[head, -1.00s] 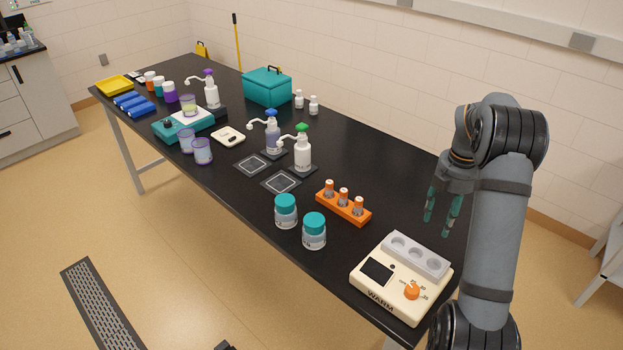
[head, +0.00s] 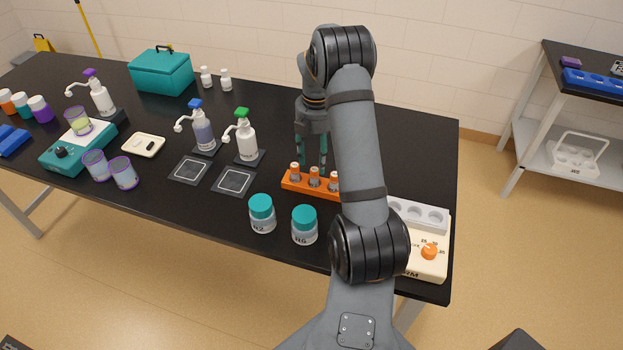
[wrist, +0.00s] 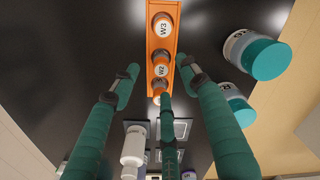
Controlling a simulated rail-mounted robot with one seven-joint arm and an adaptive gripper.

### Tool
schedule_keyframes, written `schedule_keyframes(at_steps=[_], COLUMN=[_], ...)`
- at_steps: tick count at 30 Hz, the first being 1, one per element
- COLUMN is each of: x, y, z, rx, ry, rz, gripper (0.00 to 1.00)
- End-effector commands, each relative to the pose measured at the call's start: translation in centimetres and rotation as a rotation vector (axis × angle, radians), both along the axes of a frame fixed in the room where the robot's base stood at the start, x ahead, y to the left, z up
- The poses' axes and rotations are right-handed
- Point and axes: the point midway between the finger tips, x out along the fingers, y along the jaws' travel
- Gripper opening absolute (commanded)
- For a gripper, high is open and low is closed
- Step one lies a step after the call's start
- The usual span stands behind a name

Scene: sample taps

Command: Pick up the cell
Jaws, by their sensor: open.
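Three small orange-topped cells stand upright in an orange rack (head: 288,185) near the front of the black bench: left (head: 295,171), middle (head: 314,176) and right (head: 333,182). In the wrist view, the rack (wrist: 153,45) shows a cell marked W3 (wrist: 162,27) and one marked W2 (wrist: 160,67); the third is partly hidden by a finger. My gripper (head: 312,150) is open and empty, its green fingers pointing down at the rack. In the wrist view, the fingertips (wrist: 158,72) spread around the W2 end of the row. I cannot tell whether they touch a cell.
Two teal-lidded jars (head: 262,213) (head: 304,225) stand left and front of the rack. A cream warmer (head: 432,262) with a grey well block is at the right, partly behind my arm. Dispenser bottles (head: 246,139) stand left. The bench behind the warmer is clear.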

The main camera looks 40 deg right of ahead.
Motion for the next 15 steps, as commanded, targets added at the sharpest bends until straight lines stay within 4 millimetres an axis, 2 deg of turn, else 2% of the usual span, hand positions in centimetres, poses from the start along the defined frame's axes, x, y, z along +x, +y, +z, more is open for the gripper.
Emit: schedule_keyframes(at_steps=[5,12,15], x=[-0.1,-0.3,-0.3], y=[0.1,0.1,0.1], z=[-1.3,-4.8,-5.6], rx=[0.002,0.002,0.001], ry=[0.003,0.004,0.001], rz=[0.004,0.003,0.002], gripper=[0.45,0.45,0.45])
